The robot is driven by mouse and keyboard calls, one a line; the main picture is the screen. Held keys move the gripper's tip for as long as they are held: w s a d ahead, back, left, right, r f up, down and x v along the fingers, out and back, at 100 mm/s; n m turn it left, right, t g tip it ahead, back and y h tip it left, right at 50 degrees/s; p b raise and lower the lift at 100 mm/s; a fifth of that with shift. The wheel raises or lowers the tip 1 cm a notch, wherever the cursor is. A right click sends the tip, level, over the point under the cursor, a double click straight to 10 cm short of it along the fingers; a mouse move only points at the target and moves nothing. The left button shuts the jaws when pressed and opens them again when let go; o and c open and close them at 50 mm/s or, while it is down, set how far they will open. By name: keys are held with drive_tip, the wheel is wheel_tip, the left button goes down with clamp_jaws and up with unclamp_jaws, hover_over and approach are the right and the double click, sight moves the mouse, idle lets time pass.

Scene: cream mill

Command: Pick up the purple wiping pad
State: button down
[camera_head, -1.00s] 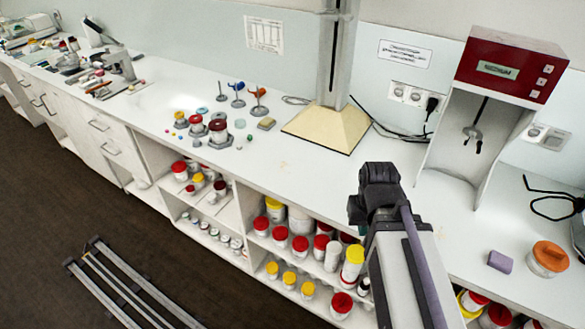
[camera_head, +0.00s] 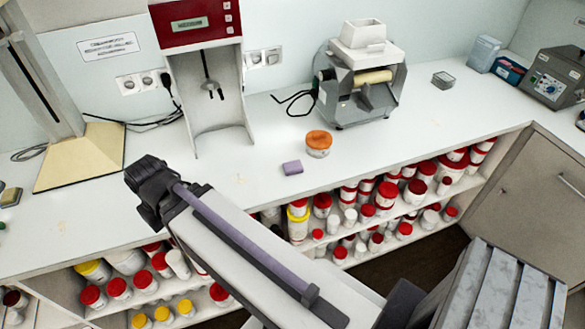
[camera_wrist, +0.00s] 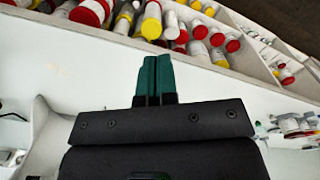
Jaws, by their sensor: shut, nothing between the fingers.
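The fingers point over the counter towards the shelves of jars. The pad is not seen in the wrist view.
Behind are a red-topped mixer stand (camera_head: 201,24), a grey mill (camera_head: 362,88) and a black cable (camera_head: 296,100). A beige stand base (camera_head: 85,157) is at left. The counter right of the tub is mostly clear.

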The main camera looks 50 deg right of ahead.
unclamp_jaws()
idle(1.0)
